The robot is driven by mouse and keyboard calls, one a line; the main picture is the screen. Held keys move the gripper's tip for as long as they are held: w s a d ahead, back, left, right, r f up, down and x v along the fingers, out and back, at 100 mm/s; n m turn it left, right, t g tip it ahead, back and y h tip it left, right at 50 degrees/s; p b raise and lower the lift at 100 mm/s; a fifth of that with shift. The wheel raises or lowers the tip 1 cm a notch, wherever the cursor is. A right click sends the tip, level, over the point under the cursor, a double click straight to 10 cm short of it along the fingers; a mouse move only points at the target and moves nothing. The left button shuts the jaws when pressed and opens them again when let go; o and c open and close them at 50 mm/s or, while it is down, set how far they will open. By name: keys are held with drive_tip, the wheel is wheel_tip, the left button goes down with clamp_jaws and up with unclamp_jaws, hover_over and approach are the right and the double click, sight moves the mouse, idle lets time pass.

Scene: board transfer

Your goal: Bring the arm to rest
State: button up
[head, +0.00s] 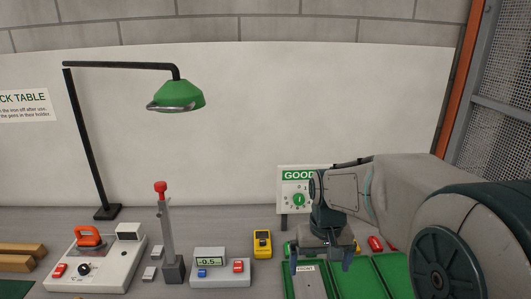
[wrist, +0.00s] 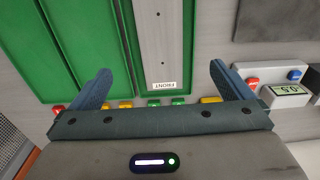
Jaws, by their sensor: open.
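My gripper (head: 320,263) is at the lower right of the head view, pointing down over the table with its two fingers apart. In the wrist view my gripper (wrist: 160,78) is open, with nothing held between its blue-grey fingers. Below it, a grey board (wrist: 175,35) with a white "FRONT" label lies on a green surface (wrist: 100,25). The label shows between the fingers; the height gap cannot be told. In the head view the board (head: 311,288) shows just below the gripper, partly cut off by the frame. My arm reaches in from the right.
A sign marked "GOOD" (head: 297,187) stands behind my gripper. To the left are a display box (head: 221,280), a yellow meter (head: 262,243), a red-topped lever (head: 167,235), a white control box (head: 95,265) and a green lamp (head: 180,95).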

drive_tip(key=s+r+t, duration=0.3)
drive_tip(key=s, duration=0.9)
drive_tip(key=shift+s, duration=0.35)
